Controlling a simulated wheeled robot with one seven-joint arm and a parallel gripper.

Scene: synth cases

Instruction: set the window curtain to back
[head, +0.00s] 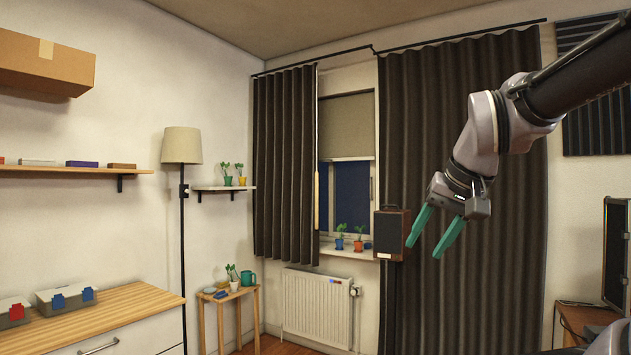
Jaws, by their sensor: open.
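Two dark brown pleated curtains hang from a black rail at the window (345,196). The left curtain (285,170) is shorter and ends near the sill. The right curtain (480,285) is long and wide and covers the wall and the window's right side. Between them the pane shows dark, with a beige blind (346,126) partly down. A thin pale rod or strip (317,200) hangs at the left curtain's inner edge. My gripper (423,251), with teal fingers, is open and empty, in front of the right curtain in the picture. Whether it touches the cloth I cannot tell.
A dark speaker-like box (391,234) stands left of my gripper, by the sill with potted plants (349,240). A white radiator (317,305) is below. A floor lamp (182,147), small plant table (228,296) and wooden-topped cabinet (115,305) stand left.

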